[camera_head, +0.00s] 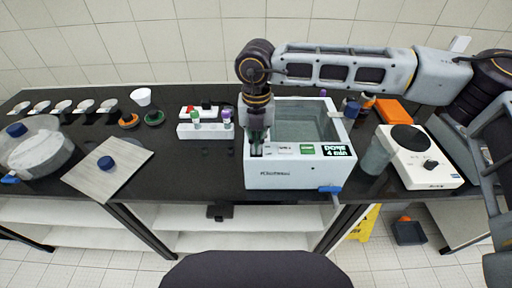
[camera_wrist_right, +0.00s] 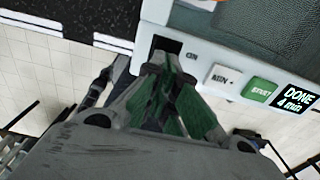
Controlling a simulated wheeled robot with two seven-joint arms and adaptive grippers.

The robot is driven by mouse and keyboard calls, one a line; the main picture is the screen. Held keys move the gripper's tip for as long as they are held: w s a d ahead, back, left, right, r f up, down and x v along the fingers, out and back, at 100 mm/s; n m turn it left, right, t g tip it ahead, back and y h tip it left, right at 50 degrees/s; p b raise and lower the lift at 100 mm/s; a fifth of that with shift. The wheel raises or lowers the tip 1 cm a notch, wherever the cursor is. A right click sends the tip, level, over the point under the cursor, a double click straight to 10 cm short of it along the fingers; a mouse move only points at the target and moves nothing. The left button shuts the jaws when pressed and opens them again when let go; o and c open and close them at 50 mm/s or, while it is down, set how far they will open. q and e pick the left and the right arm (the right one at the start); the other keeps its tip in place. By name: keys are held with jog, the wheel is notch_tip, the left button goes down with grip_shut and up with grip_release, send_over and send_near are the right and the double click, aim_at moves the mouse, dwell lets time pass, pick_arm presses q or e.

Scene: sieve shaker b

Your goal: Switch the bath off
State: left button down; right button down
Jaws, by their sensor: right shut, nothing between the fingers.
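The bath (camera_head: 298,178) is a white box with an open basin of greenish liquid, standing on the dark bench. Its top front panel also shows in the right wrist view (camera_wrist_right: 210,52). The panel has a dark switch (camera_wrist_right: 167,45) beside an "ON" label, a white "MIN" button (camera_wrist_right: 222,78), a green start button (camera_wrist_right: 259,90) and a display (camera_wrist_right: 293,99) reading "DONE 4 min". My right gripper (camera_wrist_right: 163,76) is shut and empty, pointing down at the switch end of the panel. Its tips are close to the switch; contact cannot be told. My left gripper is out of view.
A white hotplate device (camera_head: 425,165) and a grey beaker (camera_head: 376,156) stand right of the bath. A white rack (camera_head: 205,130) with capped vials stands to its left. A blue-handled tap (camera_head: 330,189) juts from the bath's front.

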jog(key=shift+f+b, duration=0.5)
jog(key=shift+f, duration=0.05)
dwell(0.6)
jog(key=shift+r, duration=0.1)
jog(key=shift+r+p, duration=0.95)
jog(key=shift+r, duration=2.5)
